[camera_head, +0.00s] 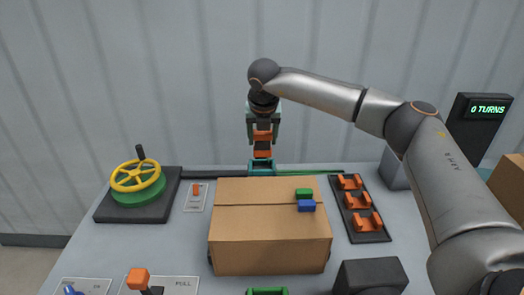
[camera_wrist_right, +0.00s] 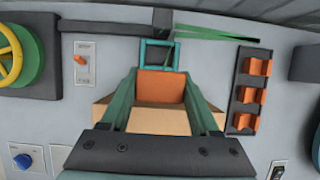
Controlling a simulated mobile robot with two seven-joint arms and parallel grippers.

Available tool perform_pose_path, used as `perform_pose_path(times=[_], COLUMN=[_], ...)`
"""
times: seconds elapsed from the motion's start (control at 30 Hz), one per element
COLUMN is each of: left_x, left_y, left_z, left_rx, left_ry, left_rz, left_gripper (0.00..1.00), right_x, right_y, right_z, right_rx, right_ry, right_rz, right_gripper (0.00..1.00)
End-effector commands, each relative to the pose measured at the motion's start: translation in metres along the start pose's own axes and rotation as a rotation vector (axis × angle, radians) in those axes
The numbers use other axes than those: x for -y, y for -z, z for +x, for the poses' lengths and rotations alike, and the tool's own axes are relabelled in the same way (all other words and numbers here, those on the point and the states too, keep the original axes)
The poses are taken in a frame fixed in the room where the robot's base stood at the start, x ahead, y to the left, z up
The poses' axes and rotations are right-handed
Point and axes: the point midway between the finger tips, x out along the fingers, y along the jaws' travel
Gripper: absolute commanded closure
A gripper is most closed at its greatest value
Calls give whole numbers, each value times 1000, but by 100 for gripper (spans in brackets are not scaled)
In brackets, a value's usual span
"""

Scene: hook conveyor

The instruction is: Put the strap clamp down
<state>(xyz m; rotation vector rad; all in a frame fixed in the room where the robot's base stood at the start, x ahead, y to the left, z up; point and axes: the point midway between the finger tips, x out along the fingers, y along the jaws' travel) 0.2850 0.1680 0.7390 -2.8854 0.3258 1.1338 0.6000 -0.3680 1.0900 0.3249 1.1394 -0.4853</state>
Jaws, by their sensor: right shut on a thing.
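My right gripper (camera_head: 263,138) is shut on an orange strap clamp (camera_head: 263,153) and holds it upright behind the cardboard box (camera_head: 270,245). In the right wrist view the clamp (camera_wrist_right: 160,86) sits between the two green fingers. A teal frame (camera_head: 262,168) stands just below the clamp at the table's back edge. I cannot tell whether they touch. A dark rack (camera_head: 374,236) on the right carries three orange clamps (camera_head: 361,201). My left gripper is not in view.
A green strap (camera_head: 312,172) runs right from the teal frame. A green block (camera_head: 304,193) and a blue block (camera_head: 306,206) lie on the box. A yellow handwheel (camera_head: 136,176) stands at the left. A display (camera_head: 487,110) reads 0 TURNS.

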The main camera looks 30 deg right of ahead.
Motion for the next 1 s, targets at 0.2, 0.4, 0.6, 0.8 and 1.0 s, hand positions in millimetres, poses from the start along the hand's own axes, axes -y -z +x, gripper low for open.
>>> perform_pose_path(times=[0.2,0.4,0.6,0.8,1.0], left_x=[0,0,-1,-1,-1], left_y=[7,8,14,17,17], left_z=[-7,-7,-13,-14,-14], left_rx=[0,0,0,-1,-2], left_ry=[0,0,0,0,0], left_rz=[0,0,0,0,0], left_gripper=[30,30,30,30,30], right_x=[0,-1,0,0,0], right_y=[-12,-16,-12,-6,-6], right_z=[47,62,81,96,96], right_rx=[-4,-3,-5,-2,-2], right_ry=[5,2,5,3,2], right_rz=[-1,-2,-4,-2,-2], right_gripper=[100,100,100,100,100])
